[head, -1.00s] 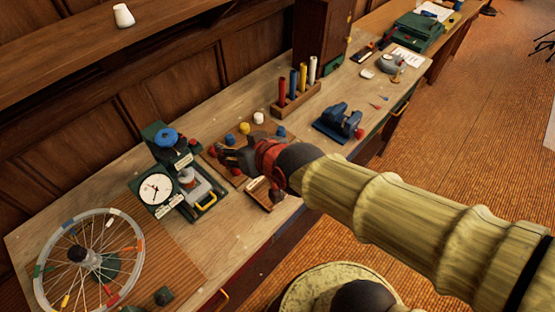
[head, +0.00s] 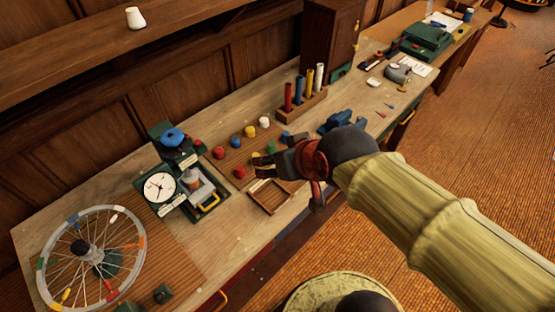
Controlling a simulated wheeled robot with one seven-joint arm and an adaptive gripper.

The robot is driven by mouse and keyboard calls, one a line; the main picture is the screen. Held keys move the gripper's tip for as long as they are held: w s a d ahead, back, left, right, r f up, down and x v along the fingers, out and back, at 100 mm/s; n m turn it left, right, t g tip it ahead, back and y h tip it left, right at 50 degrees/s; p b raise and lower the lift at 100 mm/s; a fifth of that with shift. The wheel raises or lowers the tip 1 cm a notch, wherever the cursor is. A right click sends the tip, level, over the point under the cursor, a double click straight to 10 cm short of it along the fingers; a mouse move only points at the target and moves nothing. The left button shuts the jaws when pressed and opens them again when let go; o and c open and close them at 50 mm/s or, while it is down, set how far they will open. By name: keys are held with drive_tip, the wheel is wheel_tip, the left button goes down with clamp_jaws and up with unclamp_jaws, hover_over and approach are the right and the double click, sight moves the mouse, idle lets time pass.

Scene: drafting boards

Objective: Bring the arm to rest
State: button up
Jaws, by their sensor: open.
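My gripper (head: 262,167) is at the end of my arm, which reaches in from the right over the long wooden bench (head: 150,240). Its dark fingers point left and stand apart with nothing seen between them. They are just above or behind a small shallow wooden tray (head: 268,197), near several coloured knobs on a brown mat. I cannot tell the exact height over the bench. My arm hides part of the bench's front edge.
A spoked wheel (head: 104,285) lies at the left, beside a green device with a white dial (head: 160,187). Behind my gripper stand a rack of coloured rods (head: 301,105) and a blue vise-like tool (head: 336,121). Open floor (head: 470,150) lies to the right.

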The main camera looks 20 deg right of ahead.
drive_tip(key=s+d+m+g+h, duration=0.1)
drive_tip(key=s+d+g+h, duration=0.1)
drive_tip(key=s+d, duration=0.4)
drive_tip(key=s, duration=0.2)
drive_tip(key=shift+s+d+f, duration=0.15)
drive_tip(key=shift+s+d, duration=0.15)
drive_tip(key=shift+d, duration=0.05)
idle(0.8)
